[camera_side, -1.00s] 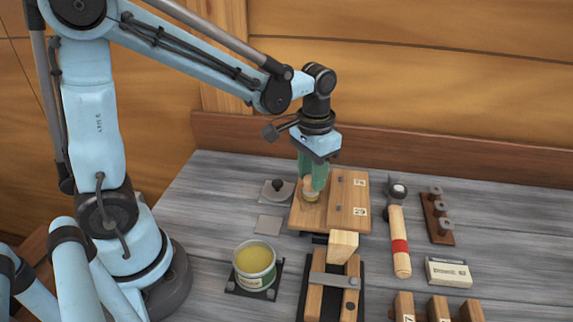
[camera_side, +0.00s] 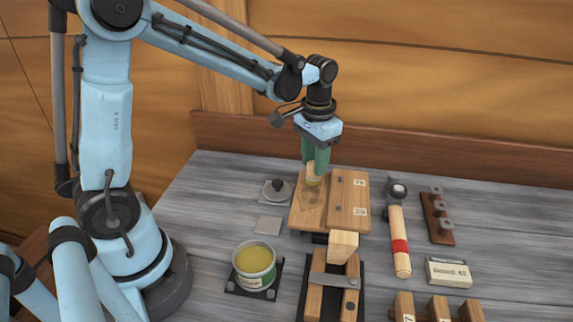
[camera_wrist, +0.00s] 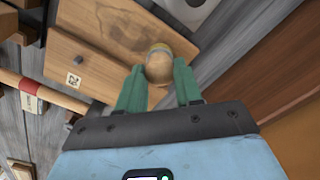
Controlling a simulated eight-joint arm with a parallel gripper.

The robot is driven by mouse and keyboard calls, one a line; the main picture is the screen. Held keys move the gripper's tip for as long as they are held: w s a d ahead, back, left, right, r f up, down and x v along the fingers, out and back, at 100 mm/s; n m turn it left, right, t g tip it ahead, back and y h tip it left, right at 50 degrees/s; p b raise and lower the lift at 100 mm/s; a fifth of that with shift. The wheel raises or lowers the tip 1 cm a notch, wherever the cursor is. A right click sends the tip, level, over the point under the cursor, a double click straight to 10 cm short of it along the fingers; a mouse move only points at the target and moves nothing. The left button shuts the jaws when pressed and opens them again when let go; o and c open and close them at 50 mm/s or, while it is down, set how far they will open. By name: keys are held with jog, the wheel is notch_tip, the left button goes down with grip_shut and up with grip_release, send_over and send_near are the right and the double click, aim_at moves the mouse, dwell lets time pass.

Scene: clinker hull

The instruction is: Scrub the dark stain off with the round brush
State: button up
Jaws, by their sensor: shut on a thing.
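My gripper (camera_side: 314,165) is shut on the round brush (camera_side: 313,179), with its green fingers on either side of the pale wooden knob. The brush is over the far part of the left plank of the wooden panel (camera_side: 348,202); I cannot tell whether its bristles touch the wood. A faint darker patch, the stain (camera_side: 314,199), shows on that plank just nearer the camera than the brush. In the wrist view the brush (camera_wrist: 159,66) sits between the fingertips (camera_wrist: 159,80) and hides part of the plank.
A tin of yellowish paste (camera_side: 255,257) stands front left. A black-knobbed tool on a plate (camera_side: 277,190) and a grey square (camera_side: 270,224) lie left of the panel. A clamped wooden block (camera_side: 342,247) is in front. A red-banded hammer (camera_side: 399,240) and a small labelled box (camera_side: 448,272) lie right.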

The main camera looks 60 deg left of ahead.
jog(key=shift+w+a, duration=0.35)
jog(key=shift+r, duration=4.1)
jog(key=shift+s+d, duration=0.1)
jog(key=shift+d, duration=0.05)
jog(key=s+d, duration=0.7)
jog(key=shift+s+d+f, duration=0.1)
jog(key=shift+s+f, duration=0.05)
jog(key=shift+f, duration=1.4)
jog(key=shift+s+d+f, duration=0.1)
jog(key=shift+f, duration=1.45)
jog(key=shift+f, duration=1)
